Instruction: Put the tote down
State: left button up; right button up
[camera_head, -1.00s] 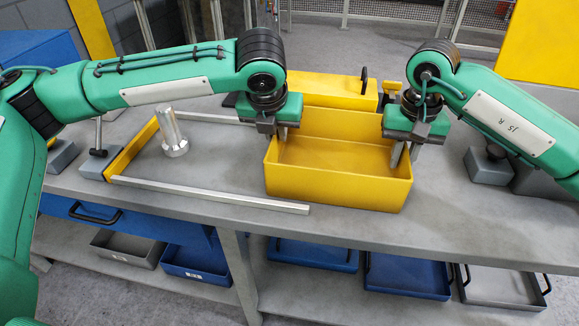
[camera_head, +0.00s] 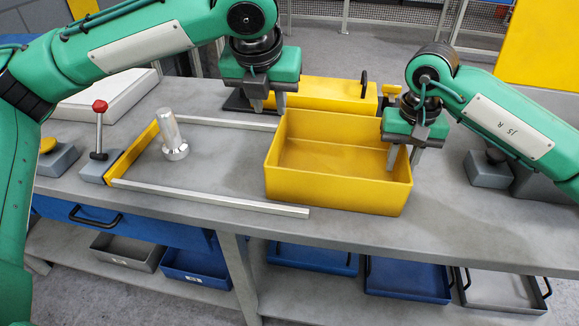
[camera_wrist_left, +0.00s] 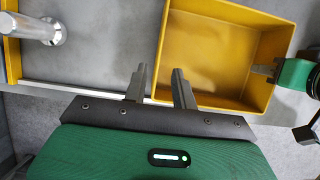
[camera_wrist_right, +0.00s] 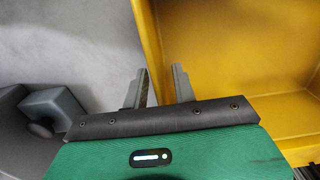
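The yellow tote (camera_head: 335,190) sits upright on the grey bench (camera_head: 440,215), and its inside looks empty. My left gripper (camera_head: 269,106) is above and behind the tote's back left corner, clear of it. Its fingers are apart with nothing between them; the left wrist view shows the tote (camera_wrist_left: 222,98) beyond them. My right gripper (camera_head: 403,160) is at the tote's right wall. In the right wrist view its fingers (camera_wrist_right: 158,86) are apart, one on either side of the wall; I cannot tell whether they touch it.
A metal cylinder (camera_head: 173,140) stands left of the tote inside a frame of silver rails (camera_head: 210,197) and a yellow bar (camera_head: 133,150). A yellow box with a black handle (camera_head: 325,90) is behind the tote. A grey block (camera_head: 488,168) stands to the right.

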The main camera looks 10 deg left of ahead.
jog(key=shift+r, duration=0.2)
notch_tip(320, 180, up, 12)
jog(key=shift+f, duration=0.2)
pick_arm(q)
jog(key=shift+s+r, duration=0.2)
jog(key=shift+r, duration=0.3)
jog(key=shift+s, duration=0.1)
pick_arm(e)
jog(key=shift+f, duration=0.1)
